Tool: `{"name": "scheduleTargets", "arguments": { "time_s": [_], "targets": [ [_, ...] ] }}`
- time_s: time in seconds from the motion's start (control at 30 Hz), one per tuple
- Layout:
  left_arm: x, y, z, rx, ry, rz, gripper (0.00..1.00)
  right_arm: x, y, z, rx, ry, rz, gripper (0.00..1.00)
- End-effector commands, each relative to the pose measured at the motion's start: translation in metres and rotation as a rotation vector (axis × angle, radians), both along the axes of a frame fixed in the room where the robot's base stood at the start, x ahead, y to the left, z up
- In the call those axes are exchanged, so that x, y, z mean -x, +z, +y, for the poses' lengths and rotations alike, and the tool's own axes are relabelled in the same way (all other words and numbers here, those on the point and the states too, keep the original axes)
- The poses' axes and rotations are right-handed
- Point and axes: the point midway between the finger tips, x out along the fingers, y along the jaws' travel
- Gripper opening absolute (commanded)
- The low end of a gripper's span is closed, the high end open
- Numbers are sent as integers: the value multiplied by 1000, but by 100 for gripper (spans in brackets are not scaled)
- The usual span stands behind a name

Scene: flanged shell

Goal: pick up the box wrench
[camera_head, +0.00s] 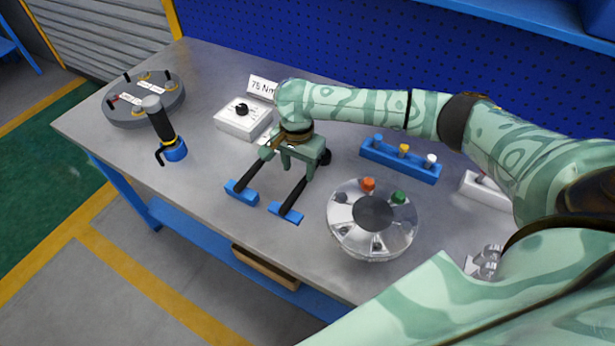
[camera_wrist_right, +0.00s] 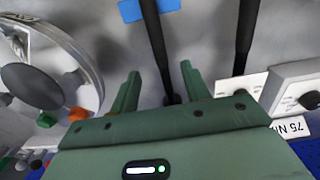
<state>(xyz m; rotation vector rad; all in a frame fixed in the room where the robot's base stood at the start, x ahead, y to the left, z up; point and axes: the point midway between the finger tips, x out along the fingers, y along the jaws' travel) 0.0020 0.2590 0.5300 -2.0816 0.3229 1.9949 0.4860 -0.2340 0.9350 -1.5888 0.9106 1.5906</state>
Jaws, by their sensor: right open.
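Two long black-handled tools, a left one (camera_head: 258,174) and a right one (camera_head: 295,193), lie side by side, their near ends at blue blocks. I cannot tell which is the box wrench. My right gripper (camera_head: 291,164) is above their far ends, jaws open. In the right wrist view, the green fingers (camera_wrist_right: 160,70) are spread on either side of one black bar (camera_wrist_right: 157,45), whose dark end shows between them. The other bar (camera_wrist_right: 245,35) is outside the fingers. The gripper hides their far ends in the head view. My left gripper is not in view.
A clear flanged shell (camera_head: 346,238) with coloured caps stands right of the tools. A white dial box (camera_head: 232,123) stands behind. A blue rack (camera_head: 388,168) is at the back right. A black-and-blue tool (camera_head: 162,127) stands upright left, near a round grey plate (camera_head: 122,118).

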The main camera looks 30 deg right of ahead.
Motion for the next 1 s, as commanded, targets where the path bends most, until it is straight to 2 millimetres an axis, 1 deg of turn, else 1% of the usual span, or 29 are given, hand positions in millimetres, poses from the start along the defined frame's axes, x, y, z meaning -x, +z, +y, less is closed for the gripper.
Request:
{"name": "scheduleTargets", "arguments": {
  "time_s": [0.03, 0.1, 0.23, 0.33, 0.5, 0.6, 0.67, 0.83, 0.87, 0.9, 0.97, 1.0],
  "targets": [
    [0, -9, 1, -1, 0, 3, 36, 0, -15, 0, 0, 0, 4, 47],
    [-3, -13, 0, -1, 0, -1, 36, 0, -23, 0, 0, -1, 2, 47],
    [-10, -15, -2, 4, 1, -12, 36, 0, -29, 0, 0, -1, 0, 47],
    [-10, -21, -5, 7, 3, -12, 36, 0, -36, 1, 1, 0, 1, 47],
    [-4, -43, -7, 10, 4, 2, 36, 2, -68, 5, 0, 2, 4, 47],
    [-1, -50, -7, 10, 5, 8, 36, 2, -80, 4, 1, 0, 3, 47],
    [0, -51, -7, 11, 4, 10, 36, 2, -82, 4, 1, 0, 1, 47],
    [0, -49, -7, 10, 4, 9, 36, 1, -78, 4, 1, 1, -2, 47],
    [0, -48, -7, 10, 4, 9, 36, 1, -78, 4, 1, 1, -2, 41],
    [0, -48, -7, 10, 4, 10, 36, 1, -78, 4, 1, 1, -2, 30],
    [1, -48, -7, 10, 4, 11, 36, 1, -78, 4, 1, 1, -2, 13],
    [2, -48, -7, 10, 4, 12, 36, 1, -78, 4, 1, 1, -2, 2]
  ]
}}
